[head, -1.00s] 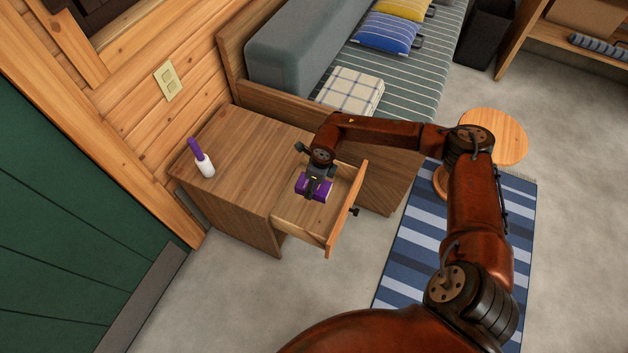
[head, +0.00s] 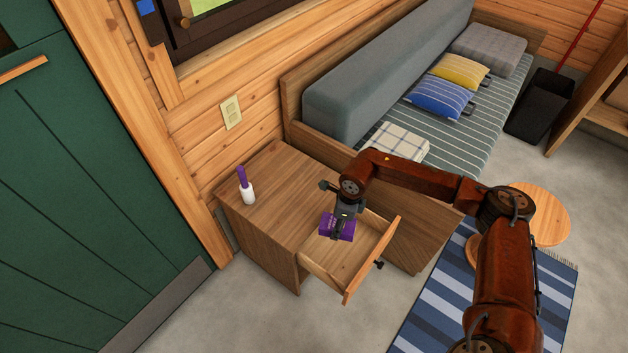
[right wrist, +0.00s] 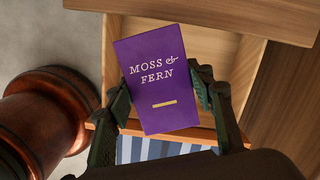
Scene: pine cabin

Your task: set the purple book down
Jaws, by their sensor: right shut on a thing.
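The purple book (head: 337,227), with "MOSS & FERN" on its cover, is held by my right gripper (head: 342,220). In the right wrist view the book (right wrist: 158,80) sits between the two fingers of the right gripper (right wrist: 163,97), which are shut on it. The open drawer (head: 372,262) of the wooden cabinet is beneath the book, and its pale inside (right wrist: 215,50) shows behind the book in the right wrist view. I cannot tell how far the book is above the drawer bottom. My left gripper is not in view.
The cabinet top (head: 275,180) carries a white bottle with a purple cap (head: 246,187) and is otherwise mostly clear. A sofa bench (head: 430,140) with cushions stands behind. A round stool (head: 540,212) and a striped rug (head: 440,310) are at the right.

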